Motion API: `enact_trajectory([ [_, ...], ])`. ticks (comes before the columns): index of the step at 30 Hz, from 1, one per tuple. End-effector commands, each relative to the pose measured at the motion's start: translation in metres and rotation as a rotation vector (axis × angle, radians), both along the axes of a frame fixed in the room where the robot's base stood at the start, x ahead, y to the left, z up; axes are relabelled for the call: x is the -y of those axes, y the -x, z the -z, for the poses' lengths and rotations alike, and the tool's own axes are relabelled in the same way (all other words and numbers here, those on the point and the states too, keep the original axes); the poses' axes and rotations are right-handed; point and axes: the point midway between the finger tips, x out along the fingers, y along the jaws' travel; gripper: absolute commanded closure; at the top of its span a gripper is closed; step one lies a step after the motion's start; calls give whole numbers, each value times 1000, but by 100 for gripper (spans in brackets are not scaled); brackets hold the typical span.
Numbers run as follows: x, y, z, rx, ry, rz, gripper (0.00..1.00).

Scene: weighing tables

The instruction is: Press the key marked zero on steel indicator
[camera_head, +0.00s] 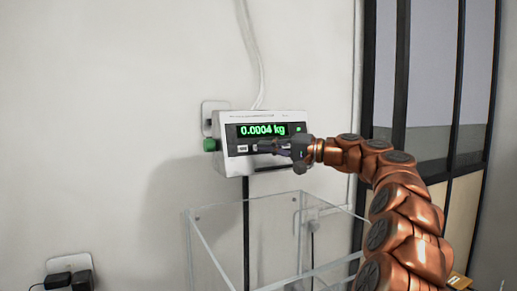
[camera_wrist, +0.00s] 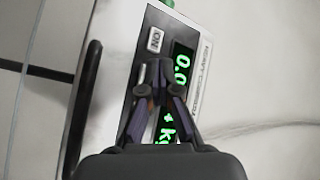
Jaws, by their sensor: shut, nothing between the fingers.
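The steel indicator (camera_head: 230,163) hangs on the wall, a pale metal box with a green-lit display (camera_head: 262,130) reading 0.0004 kg. A row of small keys runs below the display. The leftmost key (camera_head: 243,149) shows, but its marking is too small to read in the head view. In the wrist view a pale key (camera_wrist: 155,40) appears to read "ON". My gripper (camera_head: 265,147) is shut and empty in front of the key row, its fingertips (camera_wrist: 153,70) covering part of the keys and display. I cannot tell whether they touch the panel. I cannot make out a key marked zero.
A clear open-topped box (camera_head: 215,240) stands below the indicator. A green knob (camera_head: 210,145) sticks out at the indicator's left side, by a wall socket. A white cable (camera_head: 253,50) rises above it. A dark-framed glass partition (camera_head: 400,80) stands to the right.

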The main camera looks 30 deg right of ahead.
Motion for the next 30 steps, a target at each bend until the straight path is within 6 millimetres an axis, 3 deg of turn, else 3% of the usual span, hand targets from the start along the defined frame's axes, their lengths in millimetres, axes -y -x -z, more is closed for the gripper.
enact_trajectory([
  [30, 0, -11, 3, 0, 0, -1, 100],
])
